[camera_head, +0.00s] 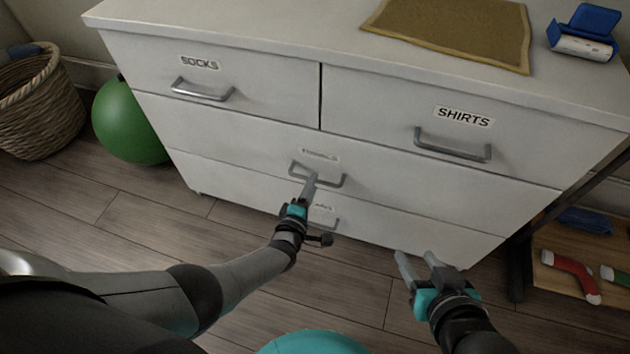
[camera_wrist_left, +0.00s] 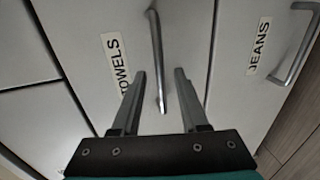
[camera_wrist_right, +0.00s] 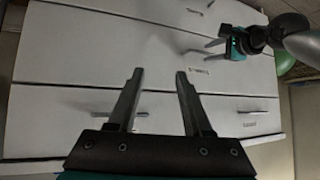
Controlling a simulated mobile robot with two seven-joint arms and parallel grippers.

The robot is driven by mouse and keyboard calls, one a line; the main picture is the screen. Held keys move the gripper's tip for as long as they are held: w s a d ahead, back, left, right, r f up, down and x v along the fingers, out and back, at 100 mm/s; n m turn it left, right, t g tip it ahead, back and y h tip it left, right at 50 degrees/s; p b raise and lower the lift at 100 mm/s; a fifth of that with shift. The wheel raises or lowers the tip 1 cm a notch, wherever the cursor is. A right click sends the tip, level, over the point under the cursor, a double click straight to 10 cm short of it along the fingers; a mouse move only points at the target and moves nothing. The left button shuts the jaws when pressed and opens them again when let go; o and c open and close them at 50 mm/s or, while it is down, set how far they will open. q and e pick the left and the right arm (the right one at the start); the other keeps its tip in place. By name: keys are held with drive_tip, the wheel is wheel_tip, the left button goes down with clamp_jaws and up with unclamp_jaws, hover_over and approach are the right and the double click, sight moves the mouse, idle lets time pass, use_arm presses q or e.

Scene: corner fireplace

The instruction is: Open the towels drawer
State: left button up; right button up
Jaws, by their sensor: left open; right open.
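The white dresser has a middle full-width drawer (camera_head: 400,180), labelled TOWELS in the left wrist view, and it is shut. Its metal handle (camera_head: 332,178) also shows in the left wrist view (camera_wrist_left: 156,50). My left gripper (camera_head: 309,185) is at this handle. In the left wrist view my left gripper (camera_wrist_left: 160,80) is open, with the handle's end between its fingers; I cannot tell whether they touch it. The TOWELS label (camera_wrist_left: 117,62) is partly hidden by a finger. My right gripper (camera_head: 414,258) is open and empty, low in front of the dresser's right part.
The SOCKS drawer (camera_head: 245,85) and SHIRTS drawer (camera_head: 390,125) are shut above; the JEANS drawer (camera_wrist_left: 240,60) is shut below. A green ball (camera_head: 125,125) and wicker basket (camera_head: 40,105) stand at left. A low wooden shelf (camera_head: 560,305) with socks is at right.

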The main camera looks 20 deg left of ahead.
use_arm(q)
drive_tip(key=shift+b+x, duration=0.9)
drive_tip(key=shift+x, duration=0.65)
use_arm(e)
drive_tip(key=shift+w+a+r+t+y, duration=0.2)
drive_tip(key=shift+a+t+y, duration=0.1)
drive_tip(key=shift+a+t, duration=0.25)
drive_tip(key=shift+w+a+r+t+y, duration=0.2)
drive_tip(key=shift+a+t+y, duration=0.1)
drive_tip(key=shift+a+t, duration=0.25)
drive_tip(key=shift+w+a+r+t+y, duration=0.2)
drive_tip(key=shift+a+t+y, duration=0.15)
drive_tip(key=shift+a, duration=0.3)
use_arm(q)
drive_tip(key=shift+c, duration=0.3)
clamp_jaws()
